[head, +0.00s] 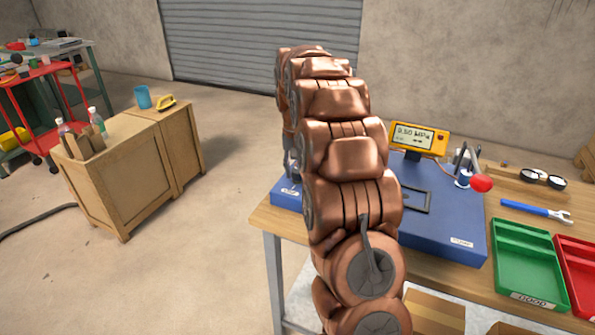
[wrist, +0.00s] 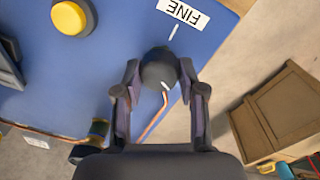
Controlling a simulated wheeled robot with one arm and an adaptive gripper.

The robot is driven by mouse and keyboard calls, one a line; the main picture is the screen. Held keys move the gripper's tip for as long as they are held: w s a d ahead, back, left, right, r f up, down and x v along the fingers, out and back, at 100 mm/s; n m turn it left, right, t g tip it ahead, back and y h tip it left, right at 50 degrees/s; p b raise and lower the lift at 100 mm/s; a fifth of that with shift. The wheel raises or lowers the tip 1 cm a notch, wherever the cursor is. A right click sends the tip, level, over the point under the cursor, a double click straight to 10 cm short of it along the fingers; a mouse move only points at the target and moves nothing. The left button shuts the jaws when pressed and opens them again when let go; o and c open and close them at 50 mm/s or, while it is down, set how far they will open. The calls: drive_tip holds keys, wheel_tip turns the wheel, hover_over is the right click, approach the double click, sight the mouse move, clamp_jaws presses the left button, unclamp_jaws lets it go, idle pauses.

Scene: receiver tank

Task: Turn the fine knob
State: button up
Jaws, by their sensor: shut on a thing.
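The fine knob (wrist: 158,68) is dark and round, on the blue panel (wrist: 110,65) beside a white FINE label (wrist: 183,12) in the wrist view. A short white mark shows on the knob's lower side, and a white line is on the panel above it. My gripper (wrist: 159,73) is shut on the knob, with one finger on each side. In the head view my copper arm hides the knob and the gripper. A yellow display (head: 418,137) with an MPa reading stands at the back of the blue unit (head: 440,235); its first digit is unclear.
A yellow button (wrist: 70,18) is left of the knob. A red-balled lever (head: 481,183) stands at the unit's right. A blue wrench (head: 535,211), green tray (head: 525,262) and red tray (head: 580,270) lie further right. Wooden crates (head: 130,170) stand on the floor at left.

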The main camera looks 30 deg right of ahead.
sight(296, 169)
drive_tip(key=shift+m, duration=0.6)
drive_tip(key=o, duration=1.1)
drive_tip(key=shift+o, duration=0.2)
drive_tip(key=shift+r, duration=0.1)
wheel_tip(296, 169, up, 12)
drive_tip(key=shift+w+a, duration=0.15)
idle(0.5)
